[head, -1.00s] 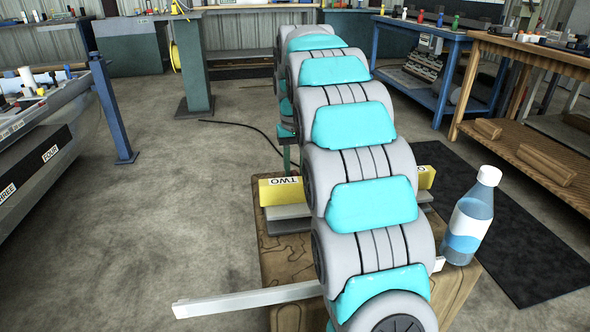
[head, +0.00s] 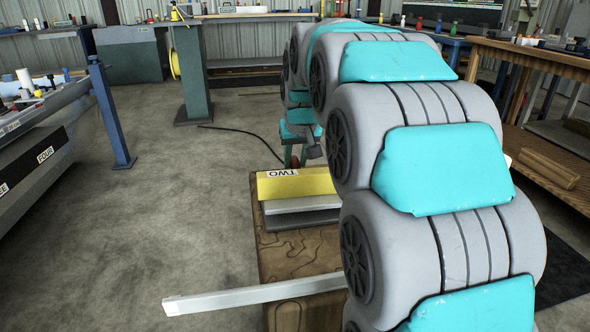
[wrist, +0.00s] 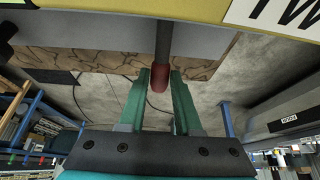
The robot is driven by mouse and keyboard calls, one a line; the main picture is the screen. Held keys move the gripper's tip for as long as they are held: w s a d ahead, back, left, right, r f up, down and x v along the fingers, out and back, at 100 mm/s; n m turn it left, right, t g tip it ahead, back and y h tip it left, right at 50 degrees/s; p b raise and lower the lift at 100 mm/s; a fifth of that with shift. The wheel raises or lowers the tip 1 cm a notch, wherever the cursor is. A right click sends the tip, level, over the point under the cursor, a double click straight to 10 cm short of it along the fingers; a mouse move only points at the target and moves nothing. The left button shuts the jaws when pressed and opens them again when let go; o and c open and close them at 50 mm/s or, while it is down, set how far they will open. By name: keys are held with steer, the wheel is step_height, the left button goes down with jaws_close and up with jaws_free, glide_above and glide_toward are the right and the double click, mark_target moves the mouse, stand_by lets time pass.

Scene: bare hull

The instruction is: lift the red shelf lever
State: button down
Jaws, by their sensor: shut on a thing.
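The red lever (wrist: 160,78) shows in the wrist view as a dark rod with a red end, between the two green fingers of my gripper (wrist: 163,92). My gripper is shut on that red end. In the head view, my gripper (head: 297,158) is small and partly hidden behind my arm, just beyond the yellow shelf block; a bit of red shows there. The yellow block (head: 310,186), labelled TWO, lies on a grey base on the wooden table; my arm hides its right end. Its yellow edge (wrist: 180,8) crosses the top of the wrist view.
The wooden table (head: 272,255) carries a pale bar (head: 250,295) that sticks out left past its edge. A blue post (head: 110,115) and grey hull (head: 35,165) stand at left. A workbench (head: 535,60) stands at right. The floor between hull and table is clear.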

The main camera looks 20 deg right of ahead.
mark_target(295, 160)
steer(key=shift+s+a+r+t+h+b, duration=0.2)
steer(key=shift+s+t+b, duration=0.25)
steer(key=shift+t+b, duration=0.45)
steer(key=shift+s+d+r+t+h+b, duration=0.15)
steer(key=shift+s+r+t+b, duration=0.25)
steer(key=shift+t+b, duration=0.4)
steer(key=shift+s+a+r+t+h+b, duration=0.2)
steer(key=shift+s+t+b, duration=0.4)
steer(key=shift+t, duration=0.5)
steer(key=shift+w, duration=0.1)
steer(key=c, duration=0.6)
jaws_free()
steer(key=shift+p+v, duration=0.3)
steer(key=shift+v, duration=3.65)
steer(key=shift+r, duration=0.1)
